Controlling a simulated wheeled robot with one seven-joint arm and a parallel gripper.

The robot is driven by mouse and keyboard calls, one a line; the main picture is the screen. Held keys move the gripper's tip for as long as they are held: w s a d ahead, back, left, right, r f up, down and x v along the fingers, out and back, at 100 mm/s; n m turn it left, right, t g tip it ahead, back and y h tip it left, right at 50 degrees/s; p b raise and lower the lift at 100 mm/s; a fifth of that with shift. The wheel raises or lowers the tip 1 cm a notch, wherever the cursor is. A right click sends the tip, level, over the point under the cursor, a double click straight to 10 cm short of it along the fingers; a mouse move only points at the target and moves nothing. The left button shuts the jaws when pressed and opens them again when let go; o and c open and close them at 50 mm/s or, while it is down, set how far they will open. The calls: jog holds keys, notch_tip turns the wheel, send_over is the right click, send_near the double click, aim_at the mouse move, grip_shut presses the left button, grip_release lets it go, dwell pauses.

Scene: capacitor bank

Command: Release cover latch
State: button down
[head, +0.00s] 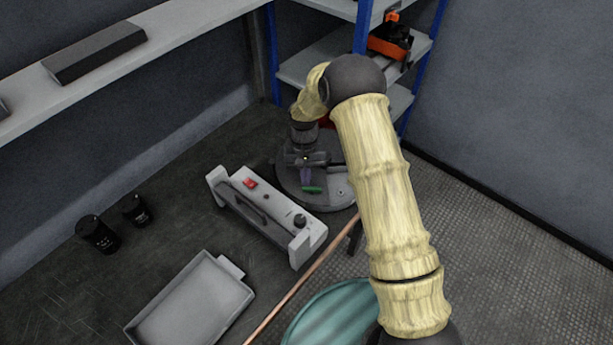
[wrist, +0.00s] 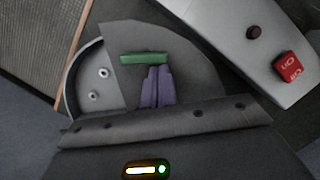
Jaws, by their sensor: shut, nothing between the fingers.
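My gripper (wrist: 157,69) has purple fingers, shut together and empty. It points down at the cover, its tips right beside the green bar. I cannot tell whether they touch it.
Two round terminals (wrist: 98,84) show in the uncovered part of the housing. A grey box with a red switch (head: 265,212) stands close by. Shelves (head: 310,70) stand behind.

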jog(key=shift+s+a+n+t+h, duration=0.15)
jog(key=shift+s+n+h, duration=0.1)
jog(key=shift+n, duration=0.75)
jog(key=shift+s+a+n+t+h, duration=0.1)
jog(key=shift+s+a+n+h, duration=0.1)
jog(key=shift+n, duration=0.8)
jog(key=shift+s+a+n+t+h, duration=0.15)
jog(key=shift+s+n+h, duration=0.1)
jog(key=shift+n, duration=0.75)
jog(key=shift+d, duration=0.1)
